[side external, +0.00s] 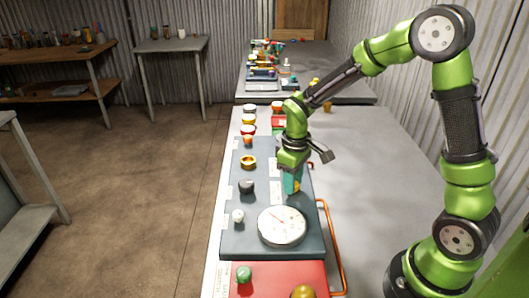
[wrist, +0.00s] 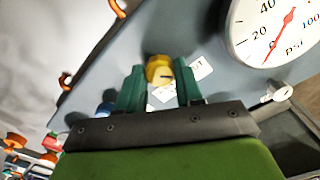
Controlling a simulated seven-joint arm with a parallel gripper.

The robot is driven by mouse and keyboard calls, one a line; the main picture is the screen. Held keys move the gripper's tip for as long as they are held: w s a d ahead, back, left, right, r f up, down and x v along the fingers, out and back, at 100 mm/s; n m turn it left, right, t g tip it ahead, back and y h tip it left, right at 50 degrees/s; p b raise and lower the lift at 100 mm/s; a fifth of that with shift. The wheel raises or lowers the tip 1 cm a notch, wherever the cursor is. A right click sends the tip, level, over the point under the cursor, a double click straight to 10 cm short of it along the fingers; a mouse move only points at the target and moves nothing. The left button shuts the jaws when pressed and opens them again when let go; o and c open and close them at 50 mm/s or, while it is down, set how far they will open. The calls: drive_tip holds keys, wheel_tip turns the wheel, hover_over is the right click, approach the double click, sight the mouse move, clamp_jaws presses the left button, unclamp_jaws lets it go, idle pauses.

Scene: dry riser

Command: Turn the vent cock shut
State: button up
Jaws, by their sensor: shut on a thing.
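The vent cock looks to be the yellow knob (wrist: 157,67) between my fingertips in the wrist view. A sliver of yellow (side external: 297,185) shows at my fingers in the side external view. My gripper (side external: 291,184) points down at the grey panel (side external: 262,186), just behind the pressure gauge (side external: 282,226). In the wrist view my gripper (wrist: 160,78) has its dark green fingers on both sides of the knob, shut on it. White labels (wrist: 201,69) lie beside the knob; one shows letters ending in "UT". The cock's exact angle is hard to tell.
The gauge (wrist: 270,28) stands close by at upper right. The bench at right is clear.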

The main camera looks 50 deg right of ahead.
drive_tip(key=shift+n, duration=0.6)
drive_tip(key=o, duration=1)
drive_tip(key=shift+o, duration=0.2)
wheel_tip(320, 180, up, 17)
drive_tip(key=s+a+m+t+y, duration=0.1)
drive_tip(key=s+a+m+t, duration=0.1)
drive_tip(key=s, duration=0.5)
drive_tip(key=s+a+r+m+t+y, duration=0.1)
drive_tip(key=s+a+m+t, duration=0.1)
drive_tip(key=s+m+t, duration=0.3)
drive_tip(key=shift+s+m, duration=0.4)
drive_tip(key=shift+s, duration=0.55)
